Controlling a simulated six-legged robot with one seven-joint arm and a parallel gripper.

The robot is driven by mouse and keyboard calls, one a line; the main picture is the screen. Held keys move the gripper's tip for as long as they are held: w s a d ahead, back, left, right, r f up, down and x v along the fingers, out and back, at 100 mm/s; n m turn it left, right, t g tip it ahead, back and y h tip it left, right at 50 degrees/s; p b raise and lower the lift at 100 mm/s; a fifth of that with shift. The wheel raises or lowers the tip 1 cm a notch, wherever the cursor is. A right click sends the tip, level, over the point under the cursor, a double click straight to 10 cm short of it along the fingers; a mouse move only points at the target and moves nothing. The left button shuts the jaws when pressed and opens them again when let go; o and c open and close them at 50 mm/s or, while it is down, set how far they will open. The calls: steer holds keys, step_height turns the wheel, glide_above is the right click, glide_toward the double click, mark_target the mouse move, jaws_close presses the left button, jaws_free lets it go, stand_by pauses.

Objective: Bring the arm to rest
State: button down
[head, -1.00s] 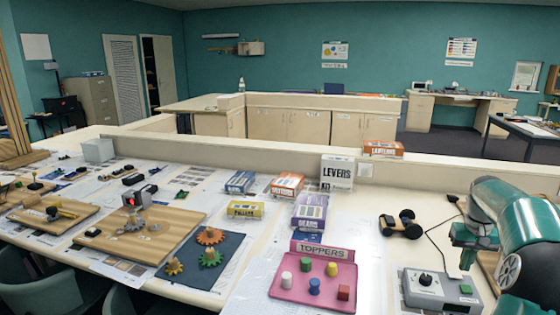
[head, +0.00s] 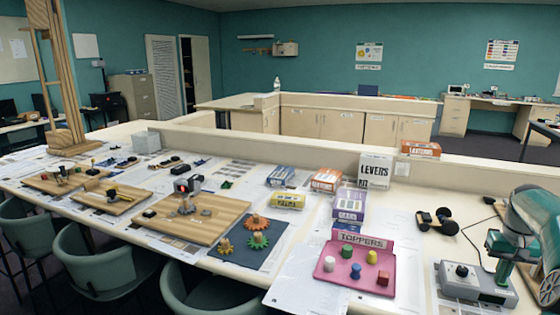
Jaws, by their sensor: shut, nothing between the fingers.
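The gripper is shut and empty. I cannot tell whether it touches the box.
A pink toppers tray (head: 330,285) with several coloured pegs lies left of the control box. A dark wheeled thing (head: 437,221) and its cable lie behind the box. Kit boxes (head: 349,204) stand along the low partition. Wooden boards (head: 190,228) and green chairs (head: 100,270) are at left.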

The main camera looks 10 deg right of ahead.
steer(key=w+a+r+n+t+h, duration=0.15)
steer(key=a+r, duration=0.35)
steer(key=a, duration=0.8)
steer(key=w+a+r+n+h, duration=0.15)
steer(key=a+r, duration=0.25)
steer(key=a, duration=1)
steer(key=s+a+f+n+t+y, duration=0.1)
steer(key=s+a+t, duration=0.1)
steer(key=s+a, duration=0.6)
steer(key=s+a+f+n+t+y, duration=0.2)
steer(key=s+a, duration=0.7)
steer(key=a, duration=0.4)
steer(key=shift+a+f, duration=0.3)
steer(key=shift+a, duration=0.05)
steer(key=shift+s, duration=0.1)
